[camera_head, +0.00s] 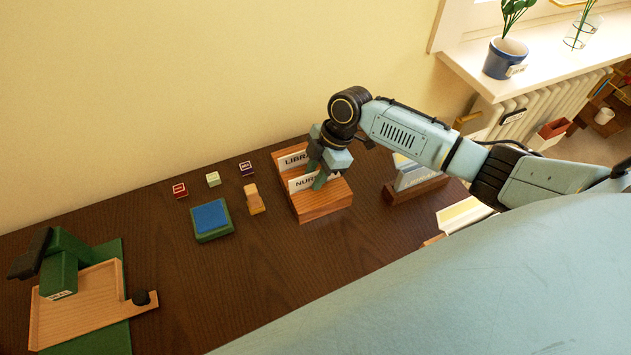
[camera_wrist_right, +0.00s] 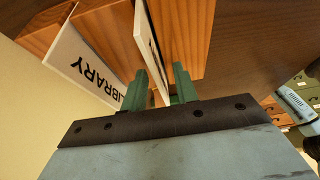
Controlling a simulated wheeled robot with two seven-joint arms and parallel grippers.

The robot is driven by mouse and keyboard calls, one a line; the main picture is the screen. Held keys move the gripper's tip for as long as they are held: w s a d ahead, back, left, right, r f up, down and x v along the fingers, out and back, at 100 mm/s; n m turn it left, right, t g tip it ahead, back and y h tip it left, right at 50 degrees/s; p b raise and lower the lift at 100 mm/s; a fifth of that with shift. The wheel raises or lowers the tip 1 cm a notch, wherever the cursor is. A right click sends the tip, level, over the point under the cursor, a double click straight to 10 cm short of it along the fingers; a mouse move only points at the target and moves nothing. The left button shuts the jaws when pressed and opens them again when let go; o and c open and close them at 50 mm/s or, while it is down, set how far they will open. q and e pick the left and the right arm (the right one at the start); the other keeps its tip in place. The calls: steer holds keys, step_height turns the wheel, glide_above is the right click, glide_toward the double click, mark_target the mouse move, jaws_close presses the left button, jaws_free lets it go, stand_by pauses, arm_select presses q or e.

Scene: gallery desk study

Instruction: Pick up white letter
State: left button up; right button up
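Two white cards stand in a stepped wooden rack (camera_head: 322,205). The rear one reads "LIBRA…" (camera_head: 294,160), and its "LIBRARY" face shows in the right wrist view (camera_wrist_right: 85,68). The front one reads "NUR…" (camera_head: 300,183); its edge shows in the wrist view (camera_wrist_right: 149,45). I cannot tell which white piece is the letter. My right gripper (camera_head: 321,177) reaches down at the rack. Its green fingers (camera_wrist_right: 160,85) are open on either side of the front card, with a gap visible beside the right finger. My left gripper is out of view.
A second rack (camera_head: 416,190) with pale cards stands right of the first, with a tray holding white and yellow pieces (camera_head: 463,214) nearby. A blue pad (camera_head: 211,217), a wooden stamp (camera_head: 254,199), small blocks (camera_head: 213,179) and a green press (camera_head: 75,262) lie left. The front middle is clear.

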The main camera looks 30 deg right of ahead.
steer(key=shift+f, duration=0.2)
stand_by(0.3)
jaws_close()
